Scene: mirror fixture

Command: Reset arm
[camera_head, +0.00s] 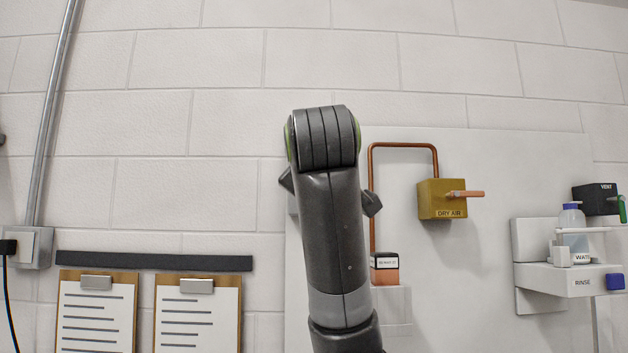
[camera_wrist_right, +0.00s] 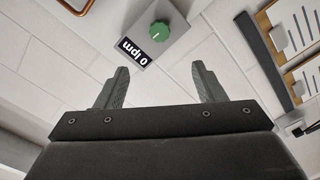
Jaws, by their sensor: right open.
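My right arm (camera_head: 335,225) rises in the middle of the head view and bends over toward the wall. Dark gripper parts show on both sides of it; the rest is hidden behind the arm. In the right wrist view my right gripper (camera_wrist_right: 160,70) is open, with nothing between its fingers. Beyond the fingertips and apart from them is a green knob (camera_wrist_right: 160,31) on a grey box (camera_wrist_right: 176,17). A dark "0 lpm" label (camera_wrist_right: 133,53) is beside the knob. My left gripper is not in view.
Two clipboards (camera_head: 97,312) hang below a dark rail (camera_head: 155,262) on the left. A copper pipe (camera_head: 404,145) joins a yellow "DRY AIR" box (camera_head: 442,199) right of my arm. A "RINSE" shelf (camera_head: 580,281) with a bottle (camera_head: 571,217) is at far right. The upper wall is bare.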

